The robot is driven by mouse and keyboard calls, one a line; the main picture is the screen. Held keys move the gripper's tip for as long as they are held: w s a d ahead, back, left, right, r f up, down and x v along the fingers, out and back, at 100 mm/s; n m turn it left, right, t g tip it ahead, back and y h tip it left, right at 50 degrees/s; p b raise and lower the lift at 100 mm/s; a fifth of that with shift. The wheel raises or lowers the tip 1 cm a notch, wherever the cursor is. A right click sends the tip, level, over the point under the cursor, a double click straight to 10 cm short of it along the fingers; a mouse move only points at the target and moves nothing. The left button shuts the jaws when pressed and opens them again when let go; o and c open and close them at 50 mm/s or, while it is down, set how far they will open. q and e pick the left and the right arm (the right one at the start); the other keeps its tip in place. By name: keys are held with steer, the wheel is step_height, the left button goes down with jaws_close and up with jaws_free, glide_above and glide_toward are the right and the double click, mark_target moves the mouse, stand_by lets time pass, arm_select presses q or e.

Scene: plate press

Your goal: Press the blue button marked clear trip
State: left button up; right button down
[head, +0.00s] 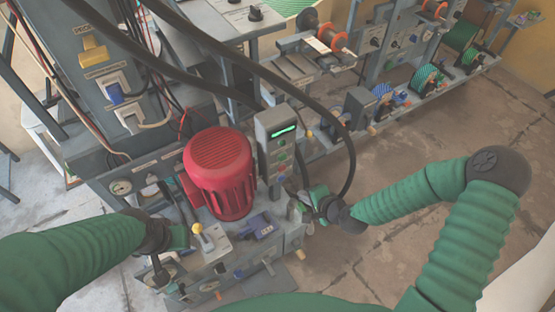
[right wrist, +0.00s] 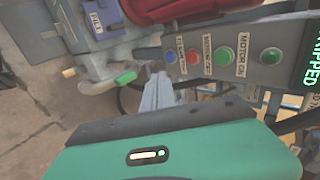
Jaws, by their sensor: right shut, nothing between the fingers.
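The blue button (right wrist: 170,57) sits at the left end of a grey button panel (right wrist: 250,38) in the right wrist view, by a small label that is hard to read. My right gripper (right wrist: 159,76) is shut and empty, its tips just below the blue button in the picture; I cannot tell whether they touch.
A red motor (head: 219,172) stands left of the box. Black hoses arch overhead.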

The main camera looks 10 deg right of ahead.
steer(key=shift+s+d+f, duration=0.1)
steer(key=shift+d, duration=0.3)
steer(key=b, duration=0.4)
glide_toward(281, 180)
step_height(281, 180, down, 4)
steer(key=shift+f, duration=0.1)
arm_select(q)
steer(key=shift+s+d+f, duration=0.1)
steer(key=shift+f, duration=0.9)
steer(key=shift+s+d+f, duration=0.1)
steer(key=shift+f, duration=0.9)
arm_select(e)
steer(key=shift+w+a, duration=0.3)
steer(key=shift+w, duration=0.4)
steer(key=shift+w+a, duration=0.25)
steer(key=shift+w, duration=0.45)
steer(key=shift+w+a, duration=0.3)
steer(key=shift+w, duration=0.4)
